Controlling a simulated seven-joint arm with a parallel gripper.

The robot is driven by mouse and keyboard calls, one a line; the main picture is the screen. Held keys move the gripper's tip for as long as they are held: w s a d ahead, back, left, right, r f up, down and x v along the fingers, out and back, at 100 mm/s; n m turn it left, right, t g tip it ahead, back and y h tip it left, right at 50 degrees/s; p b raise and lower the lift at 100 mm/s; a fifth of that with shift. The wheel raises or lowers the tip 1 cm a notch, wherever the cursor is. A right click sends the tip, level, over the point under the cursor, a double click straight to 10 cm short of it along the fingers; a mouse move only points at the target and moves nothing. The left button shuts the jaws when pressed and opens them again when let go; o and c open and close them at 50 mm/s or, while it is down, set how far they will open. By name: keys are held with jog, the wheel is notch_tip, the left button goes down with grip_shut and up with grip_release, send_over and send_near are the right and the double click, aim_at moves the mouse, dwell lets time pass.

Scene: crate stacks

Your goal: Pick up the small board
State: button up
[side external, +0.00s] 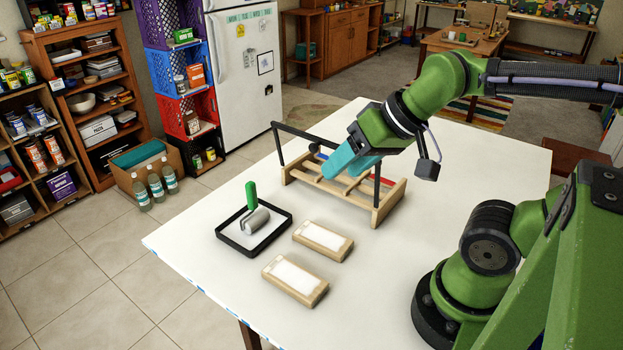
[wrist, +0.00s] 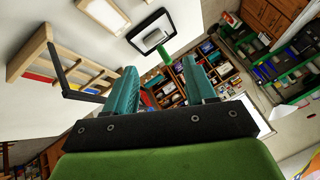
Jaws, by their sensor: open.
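Two pale wooden boards with white tops lie flat on the white table, one nearer the rack (side external: 323,241) and one nearer the table's front edge (side external: 295,280). They look close in size, so I cannot tell which is the small board. One pale board also shows at the top of the wrist view (wrist: 103,14). My gripper (side external: 347,164) has teal fingers and hangs over the wooden rack, behind both boards and clear of them. In the wrist view my gripper (wrist: 162,75) is open, with nothing between its fingers.
The slatted wooden rack (side external: 388,208) has a black raised bar and holds a red and a blue item. A black-rimmed tray (side external: 228,243) holds a roller with a green handle (side external: 251,196). The table (side external: 420,225) is bare right of the boards.

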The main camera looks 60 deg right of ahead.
dwell(0.3)
jog(key=o, duration=0.8)
jog(key=shift+c, duration=0.2)
jog(key=n+g+h, duration=0.2)
jog(key=n+g, duration=0.2)
jog(key=g, duration=0.3)
send_over(294, 277)
jog(key=f, duration=1.9)
jog(key=shift+w+a, duration=0.1)
jog(key=shift+w, duration=0.3)
jog(key=f, duration=0.2)
jog(key=s+f, duration=0.1)
jog(key=f, duration=0.1)
jog(key=shift+f, duration=0.6)
